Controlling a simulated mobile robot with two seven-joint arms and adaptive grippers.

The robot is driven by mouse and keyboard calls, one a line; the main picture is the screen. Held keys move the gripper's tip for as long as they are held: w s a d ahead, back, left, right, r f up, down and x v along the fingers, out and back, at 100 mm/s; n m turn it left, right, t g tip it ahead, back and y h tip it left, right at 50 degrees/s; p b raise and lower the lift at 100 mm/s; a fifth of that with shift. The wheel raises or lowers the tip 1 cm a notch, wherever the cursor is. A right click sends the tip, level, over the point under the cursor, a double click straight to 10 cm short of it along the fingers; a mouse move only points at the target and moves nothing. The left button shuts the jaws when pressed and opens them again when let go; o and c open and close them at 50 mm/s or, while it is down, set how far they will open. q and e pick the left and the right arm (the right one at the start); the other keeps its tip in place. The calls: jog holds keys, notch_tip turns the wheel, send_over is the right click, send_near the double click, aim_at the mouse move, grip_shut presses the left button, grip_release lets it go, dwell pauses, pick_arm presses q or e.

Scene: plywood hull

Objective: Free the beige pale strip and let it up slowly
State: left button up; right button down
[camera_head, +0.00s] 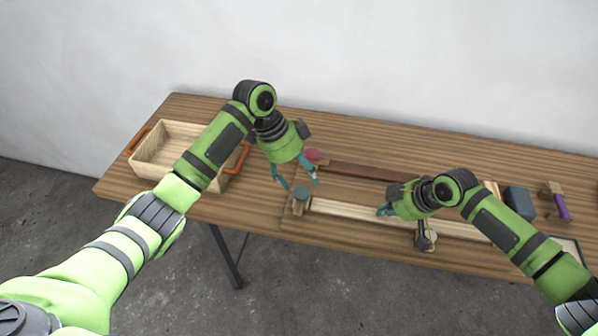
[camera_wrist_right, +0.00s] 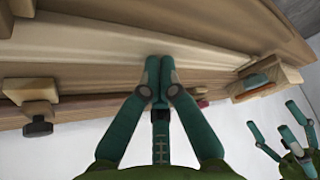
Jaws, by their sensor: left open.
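The beige pale strip (camera_head: 345,210) lies lengthwise near the table's front edge; it fills the upper part of the right wrist view (camera_wrist_right: 100,38). Its left end is by a wooden block with a green knob (camera_head: 302,193). My left gripper (camera_head: 297,180) is open and empty above the strip's left end.
A dark brown strip (camera_head: 360,171) lies behind, with a pink knob (camera_head: 312,154) at its left end. A wooden tray (camera_head: 150,172) with orange handles stands left. A dark blue block (camera_head: 519,202) and a purple-handled tool (camera_head: 561,207) lie right.

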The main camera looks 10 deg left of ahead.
pick_arm(q)
jog(key=shift+r, duration=0.1)
pick_arm(e)
jog(key=shift+s+f, duration=0.2)
jog(key=shift+s, duration=0.05)
pick_arm(q)
jog(key=shift+r+p, duration=1.2)
jog(key=shift+p, duration=0.15)
pick_arm(e)
jog(key=shift+w+r, duration=0.2)
jog(key=shift+r, duration=1.3)
pick_arm(q)
jog(key=shift+r, duration=0.2)
pick_arm(e)
jog(key=shift+r, duration=0.2)
pick_arm(q)
jog(key=shift+r+p, duration=1.4)
jog(key=shift+p, duration=0.2)
pick_arm(e)
jog(key=shift+r, duration=1.45)
pick_arm(q)
notch_tip(320, 180, up, 4)
jog(key=p, duration=0.4)
send_over(299, 192)
jog(key=shift+r, duration=0.15)
pick_arm(e)
notch_tip(299, 192, up, 5)
